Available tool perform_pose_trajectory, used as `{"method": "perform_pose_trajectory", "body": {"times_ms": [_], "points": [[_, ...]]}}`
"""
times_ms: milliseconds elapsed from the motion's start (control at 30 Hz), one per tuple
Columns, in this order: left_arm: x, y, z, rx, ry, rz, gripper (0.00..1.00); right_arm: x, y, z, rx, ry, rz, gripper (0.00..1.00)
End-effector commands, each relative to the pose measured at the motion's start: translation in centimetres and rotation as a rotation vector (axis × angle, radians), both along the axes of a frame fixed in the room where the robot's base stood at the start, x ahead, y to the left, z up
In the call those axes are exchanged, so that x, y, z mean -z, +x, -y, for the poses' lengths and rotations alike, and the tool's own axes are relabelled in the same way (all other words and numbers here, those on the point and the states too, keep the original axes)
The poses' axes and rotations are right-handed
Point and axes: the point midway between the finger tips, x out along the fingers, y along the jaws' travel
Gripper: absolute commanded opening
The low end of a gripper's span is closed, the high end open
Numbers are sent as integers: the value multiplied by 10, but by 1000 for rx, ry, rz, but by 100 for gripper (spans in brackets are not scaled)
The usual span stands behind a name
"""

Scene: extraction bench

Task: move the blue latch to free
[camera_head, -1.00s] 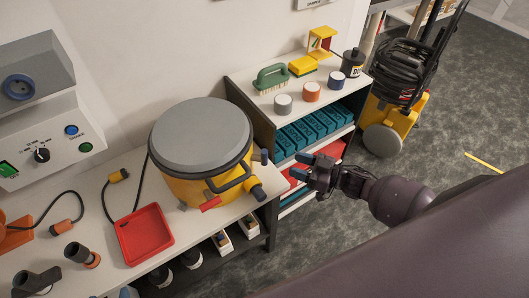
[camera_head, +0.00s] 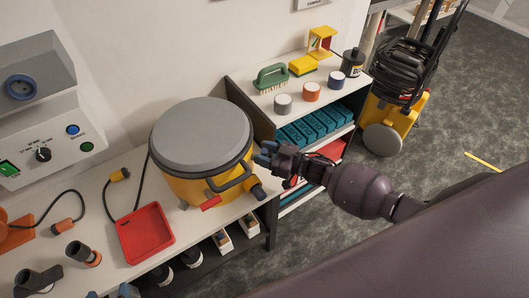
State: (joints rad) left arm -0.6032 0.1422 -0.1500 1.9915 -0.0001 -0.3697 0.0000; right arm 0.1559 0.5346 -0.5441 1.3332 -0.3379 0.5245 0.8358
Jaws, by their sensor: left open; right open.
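A yellow drum (camera_head: 185,188) with a grey lid (camera_head: 202,135) stands on the white bench. A red latch (camera_head: 210,203) shows on its front. The small blue latch on the drum's right side is largely covered by my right gripper, and I cannot tell its position. My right gripper (camera_head: 266,153) is open, with its blue fingertips at the drum's right rim, close to the latch. Whether they touch it cannot be told. My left gripper (camera_head: 112,294) is open and barely shows at the bottom edge.
A black handle (camera_head: 234,178) and a dark-tipped yellow outlet (camera_head: 255,191) stick out of the drum just below my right gripper. A red tray (camera_head: 146,232) lies left of the drum. A shelf unit (camera_head: 262,103) with teal boxes (camera_head: 309,127) stands behind right.

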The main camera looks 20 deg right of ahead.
Motion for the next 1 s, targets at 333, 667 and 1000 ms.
{"method": "perform_pose_trajectory", "body": {"times_ms": [333, 667, 1000], "points": [[1, -2, 0, -2, 0, -4, 65, 0, 0, 0, 0, 0, 0, 34], [0, 1, 0, 0, 0, 2, 65, 0, 0, 0, 0, 0, -1, 0], [4, 3, 1, 2, 0, 4, 65, 2, -2, -1, 1, -34, 50, 0]]}}
